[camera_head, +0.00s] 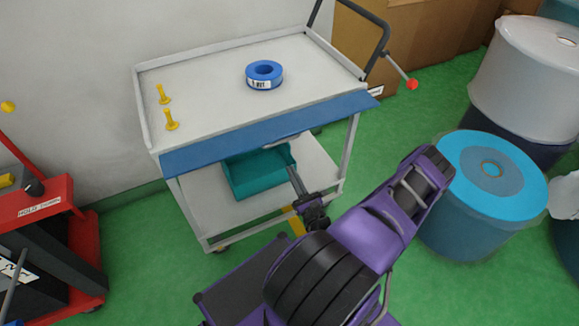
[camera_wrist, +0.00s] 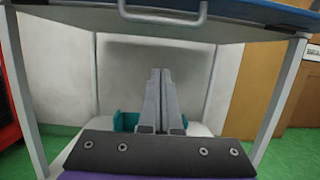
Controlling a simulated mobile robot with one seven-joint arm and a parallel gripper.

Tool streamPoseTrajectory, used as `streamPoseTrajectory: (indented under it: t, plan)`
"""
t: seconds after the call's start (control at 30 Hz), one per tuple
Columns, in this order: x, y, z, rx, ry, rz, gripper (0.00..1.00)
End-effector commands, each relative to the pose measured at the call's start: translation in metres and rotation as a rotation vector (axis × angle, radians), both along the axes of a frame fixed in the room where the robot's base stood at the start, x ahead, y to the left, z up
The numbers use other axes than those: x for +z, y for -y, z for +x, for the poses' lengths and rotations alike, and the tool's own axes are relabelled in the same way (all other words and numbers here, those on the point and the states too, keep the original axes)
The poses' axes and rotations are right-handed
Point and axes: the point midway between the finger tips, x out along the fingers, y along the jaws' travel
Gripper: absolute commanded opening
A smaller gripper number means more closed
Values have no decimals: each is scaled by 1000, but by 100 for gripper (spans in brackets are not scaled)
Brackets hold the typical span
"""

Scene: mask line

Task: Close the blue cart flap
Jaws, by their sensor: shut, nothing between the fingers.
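The blue flap (camera_head: 235,138) runs along the front edge of the white cart (camera_head: 205,72). It slants outward, and a pale handle (camera_head: 288,140) sits near its middle. In the wrist view the flap (camera_wrist: 235,20) crosses the top, with the handle (camera_wrist: 160,17) above my fingers. My gripper (camera_head: 293,174) is in front of the cart, just below the flap and handle. In the wrist view my gripper's fingers (camera_wrist: 160,72) are together and empty, pointing toward the space under the cart top. Any contact with the flap cannot be told.
A teal bin (camera_head: 245,180) stands on the cart's lower shelf. A blue tape roll (camera_head: 264,76) and two yellow pieces (camera_head: 171,121) sit on top. Large blue drums (camera_head: 470,220) stand right, a red machine (camera_head: 60,205) left.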

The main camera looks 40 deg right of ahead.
Motion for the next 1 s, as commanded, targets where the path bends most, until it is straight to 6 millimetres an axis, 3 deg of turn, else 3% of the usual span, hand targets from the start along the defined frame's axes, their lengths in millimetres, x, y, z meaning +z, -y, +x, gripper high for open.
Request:
streamPoseTrajectory:
  t: [0.4,0.63,1.0]
  plan:
    - [24,19,82,6,2,-3,0]
    - [51,14,60,4,0,0,0]
    - [56,12,56,5,0,-1,0]
